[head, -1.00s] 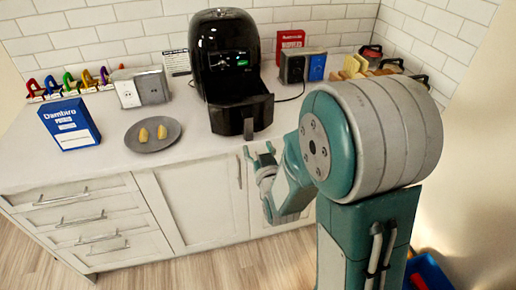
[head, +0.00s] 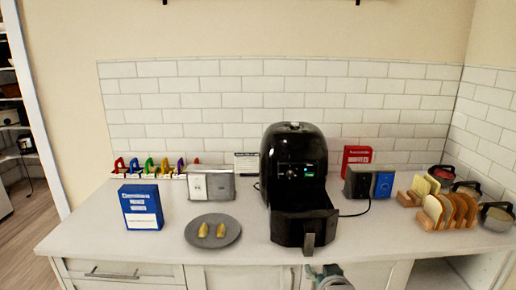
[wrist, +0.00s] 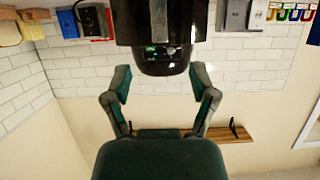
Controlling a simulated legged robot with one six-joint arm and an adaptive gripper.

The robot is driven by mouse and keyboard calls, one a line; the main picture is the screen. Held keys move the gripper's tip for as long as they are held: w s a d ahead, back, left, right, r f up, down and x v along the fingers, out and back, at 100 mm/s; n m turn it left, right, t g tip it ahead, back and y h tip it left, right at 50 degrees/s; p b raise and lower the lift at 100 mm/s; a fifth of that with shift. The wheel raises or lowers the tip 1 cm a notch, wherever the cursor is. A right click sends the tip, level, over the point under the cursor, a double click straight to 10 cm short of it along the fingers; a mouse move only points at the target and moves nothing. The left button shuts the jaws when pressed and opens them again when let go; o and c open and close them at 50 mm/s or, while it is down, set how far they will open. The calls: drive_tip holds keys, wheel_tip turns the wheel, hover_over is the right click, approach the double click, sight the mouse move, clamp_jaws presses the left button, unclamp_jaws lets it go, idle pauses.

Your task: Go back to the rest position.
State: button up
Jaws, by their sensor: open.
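My gripper (wrist: 160,78) is open and empty in the wrist view, its two dark green fingers spread wide. That view is upside down, with the black air fryer (wrist: 163,45) beyond the fingers and apart from them. In the head view only the tip of my gripper (head: 326,273) shows at the bottom edge, in front of the counter and below the air fryer. The air fryer (head: 292,158) stands on the counter with its drawer (head: 304,225) pulled out. Most of my arm is out of view.
A grey plate (head: 192,233) with two yellow pieces (head: 212,230) sits left of the air fryer on the counter (head: 90,235). A blue box (head: 141,207) stands farther left. A wooden wall shelf (wrist: 232,135) shows in the wrist view.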

drive_tip(key=s+r+g, duration=0.2)
drive_tip(key=s+g, duration=0.2)
drive_tip(key=s, duration=0.6)
drive_tip(key=s+r+g, duration=0.3)
drive_tip(key=s+g, duration=0.1)
drive_tip(key=s, duration=0.7)
drive_tip(key=shift+s, duration=0.15)
